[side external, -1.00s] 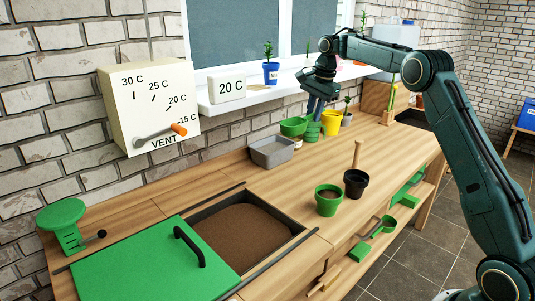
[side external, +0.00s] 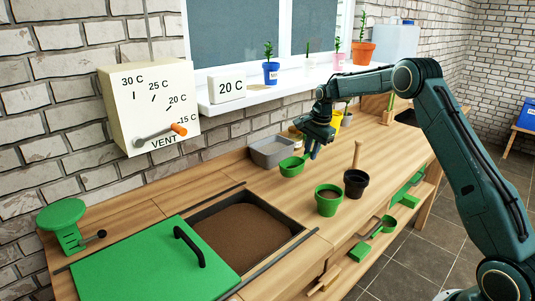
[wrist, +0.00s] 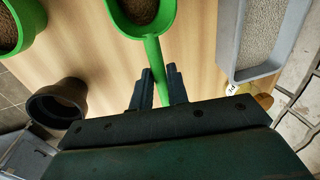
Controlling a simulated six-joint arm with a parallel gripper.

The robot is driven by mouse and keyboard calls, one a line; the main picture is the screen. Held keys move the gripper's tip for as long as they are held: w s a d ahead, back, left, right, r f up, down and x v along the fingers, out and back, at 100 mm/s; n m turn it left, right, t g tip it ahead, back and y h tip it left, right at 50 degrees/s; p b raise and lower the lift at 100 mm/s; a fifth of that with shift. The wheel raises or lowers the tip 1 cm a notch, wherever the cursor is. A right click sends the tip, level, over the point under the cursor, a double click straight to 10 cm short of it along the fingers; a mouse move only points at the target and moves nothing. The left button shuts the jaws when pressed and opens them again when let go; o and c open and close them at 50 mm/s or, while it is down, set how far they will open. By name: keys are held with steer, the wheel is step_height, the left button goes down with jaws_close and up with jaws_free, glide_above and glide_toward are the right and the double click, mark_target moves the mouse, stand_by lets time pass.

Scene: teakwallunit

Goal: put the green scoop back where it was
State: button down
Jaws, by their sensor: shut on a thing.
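The green scoop (side external: 291,168) is in the air above the bench, in front of the grey tray. In the wrist view its bowl (wrist: 143,14) holds brown soil, and its handle (wrist: 157,72) runs back between my fingers. My gripper (side external: 313,154) is shut on that handle; its two dark fingers also show in the wrist view (wrist: 158,88). More green tool-like pieces (side external: 388,224) lie on the lower level at the bench's front right; I cannot tell exactly what each is.
A green pot with soil (side external: 328,201) and a black pot (side external: 355,184) stand in front of the scoop. The grey tray (side external: 271,153) of granules is behind it. A soil bin (side external: 242,232) with a green lid (side external: 140,266) is at left. Potted plants line the sill (side external: 300,80).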

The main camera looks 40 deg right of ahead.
steer(key=shift+f, duration=0.15)
steer(key=shift+f, duration=2.7)
steer(key=shift+f, duration=0.1)
steer(key=c, duration=1.4)
jaws_free()
steer(key=shift+o, duration=0.2)
step_height(320, 180, up, 12)
steer(key=s, duration=0.2)
steer(key=shift+s, duration=0.2)
